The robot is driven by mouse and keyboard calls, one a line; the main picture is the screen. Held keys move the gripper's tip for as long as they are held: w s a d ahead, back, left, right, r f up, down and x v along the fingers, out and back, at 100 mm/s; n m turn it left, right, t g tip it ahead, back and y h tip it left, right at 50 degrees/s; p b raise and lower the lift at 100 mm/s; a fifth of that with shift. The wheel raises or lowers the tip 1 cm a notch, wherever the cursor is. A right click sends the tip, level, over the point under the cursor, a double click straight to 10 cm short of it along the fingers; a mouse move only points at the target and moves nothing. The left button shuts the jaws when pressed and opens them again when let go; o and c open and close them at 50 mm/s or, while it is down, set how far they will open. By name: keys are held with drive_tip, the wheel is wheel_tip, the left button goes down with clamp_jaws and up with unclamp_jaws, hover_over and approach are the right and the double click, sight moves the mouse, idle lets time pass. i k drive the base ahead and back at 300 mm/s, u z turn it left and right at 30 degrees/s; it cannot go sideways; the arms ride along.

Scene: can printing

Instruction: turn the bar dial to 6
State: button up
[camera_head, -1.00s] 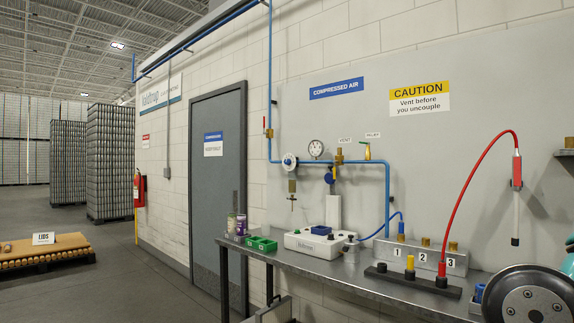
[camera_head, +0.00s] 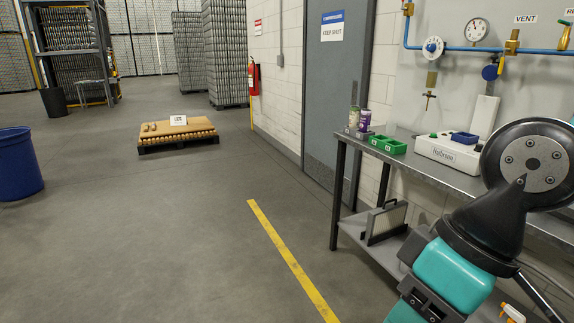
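A round pressure gauge (camera_head: 477,31) with a white face stands above the pipe to the right of the dial. My teal and black arm fills the lower right of the view, in front of the bench. My gripper is not in the picture, and no part of my arm that shows touches the dial.
The steel bench (camera_head: 408,156) stands below the dial, bearing green trays (camera_head: 388,145), two cans and a white box device (camera_head: 447,152). The floor left of the bench is clear, with a yellow line (camera_head: 290,260). A blue bin (camera_head: 17,165) stands far left.

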sight(432, 48)
drive_tip(key=u, duration=0.45)
drive_tip(key=i, duration=2.05)
drive_tip(key=u, duration=0.3)
drive_tip(key=i, duration=1.8)
drive_tip(key=z, duration=0.7)
drive_tip(key=i, duration=0.9)
drive_tip(key=z, duration=1.65)
drive_tip(key=i, duration=1)
drive_tip(key=z, duration=0.75)
